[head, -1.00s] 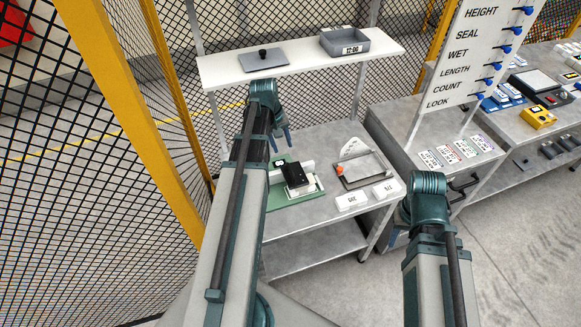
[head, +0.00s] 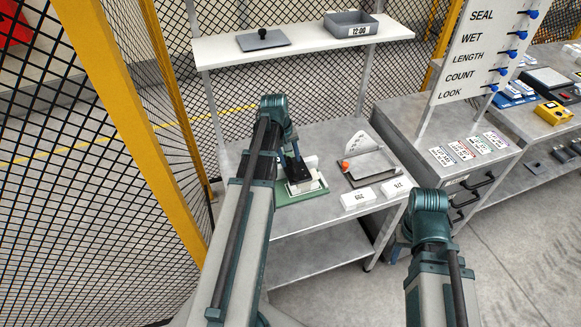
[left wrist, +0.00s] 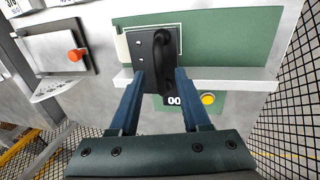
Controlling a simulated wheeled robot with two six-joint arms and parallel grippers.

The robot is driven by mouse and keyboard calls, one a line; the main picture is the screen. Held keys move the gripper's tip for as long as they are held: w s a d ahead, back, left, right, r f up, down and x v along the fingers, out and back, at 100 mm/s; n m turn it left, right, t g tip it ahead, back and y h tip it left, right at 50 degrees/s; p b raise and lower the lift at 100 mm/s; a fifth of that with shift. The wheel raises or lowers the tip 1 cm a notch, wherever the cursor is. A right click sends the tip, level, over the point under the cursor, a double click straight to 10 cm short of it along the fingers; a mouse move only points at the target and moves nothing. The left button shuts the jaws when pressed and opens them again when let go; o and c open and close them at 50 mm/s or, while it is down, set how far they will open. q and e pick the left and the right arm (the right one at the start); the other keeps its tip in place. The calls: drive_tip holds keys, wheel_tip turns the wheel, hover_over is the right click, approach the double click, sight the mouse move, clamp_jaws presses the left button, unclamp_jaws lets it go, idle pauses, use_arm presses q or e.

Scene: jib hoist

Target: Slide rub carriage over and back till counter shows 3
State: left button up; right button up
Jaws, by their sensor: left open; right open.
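The black rub carriage (left wrist: 145,62) with its raised dark handle (left wrist: 160,50) sits on the green board (left wrist: 230,35) by a white rail (left wrist: 235,78). The carriage (head: 297,174) also shows in the head view, partly covered by my left gripper (head: 294,150). In the left wrist view my left gripper (left wrist: 160,75) is open, with a finger either side of the handle's near end; contact cannot be told. The counter (left wrist: 173,100) shows "00", possibly part hidden by a finger, beside a yellow button (left wrist: 208,99). My right gripper is out of view; only its arm shows.
A grey frame with an orange knob (head: 345,164) and two white labelled blocks (head: 358,198) stand right of the board. A shelf (head: 300,49) with a grey tray (head: 351,25) and a knobbed plate is above. Mesh fencing is at left.

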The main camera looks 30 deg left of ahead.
use_arm(q)
drive_tip(key=shift+f, duration=0.55)
drive_tip(key=shift+r, duration=0.1)
drive_tip(key=shift+c, duration=0.3)
clamp_jaws()
idle(0.6)
